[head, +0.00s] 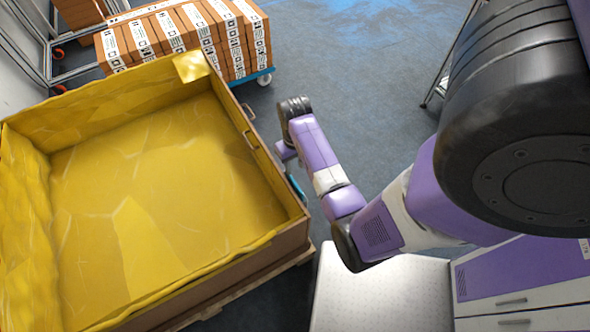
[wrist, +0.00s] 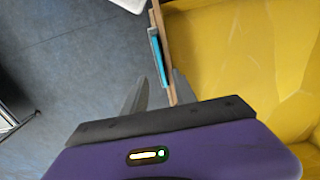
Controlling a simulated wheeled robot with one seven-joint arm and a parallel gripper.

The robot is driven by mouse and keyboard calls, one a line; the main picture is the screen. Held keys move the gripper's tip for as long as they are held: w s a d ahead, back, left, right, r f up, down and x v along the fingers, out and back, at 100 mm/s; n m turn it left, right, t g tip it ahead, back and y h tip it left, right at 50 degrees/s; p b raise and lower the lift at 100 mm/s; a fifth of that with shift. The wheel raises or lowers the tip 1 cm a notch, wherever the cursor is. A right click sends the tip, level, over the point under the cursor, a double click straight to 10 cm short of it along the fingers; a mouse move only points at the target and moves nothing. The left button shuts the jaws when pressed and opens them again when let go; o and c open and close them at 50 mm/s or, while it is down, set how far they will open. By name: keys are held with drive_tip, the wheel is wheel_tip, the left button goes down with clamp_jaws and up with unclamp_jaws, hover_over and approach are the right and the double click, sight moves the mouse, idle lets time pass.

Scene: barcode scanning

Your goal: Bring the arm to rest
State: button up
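My arm reaches from the right of the head view, bent down beside the large yellow-lined crate (head: 262,250). In the wrist view the two grey fingers of my gripper (wrist: 160,76) stand apart with nothing held between them. The crate's wooden edge and its yellow lining (wrist: 235,60) show past the fingers. In the head view my fingers are largely hidden by the wrist, near the crate's right wall. I cannot tell whether they touch the crate.
A teal strip (wrist: 157,60) shows along the crate's outer side. A cart stacked with labelled brown boxes (head: 185,35) stands behind the crate. Blue-grey floor (head: 365,75) is open behind and right of my wrist. A metal rack leg (head: 440,85) stands at the right.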

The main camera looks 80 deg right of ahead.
drive_tip(key=shift+r, duration=0.35)
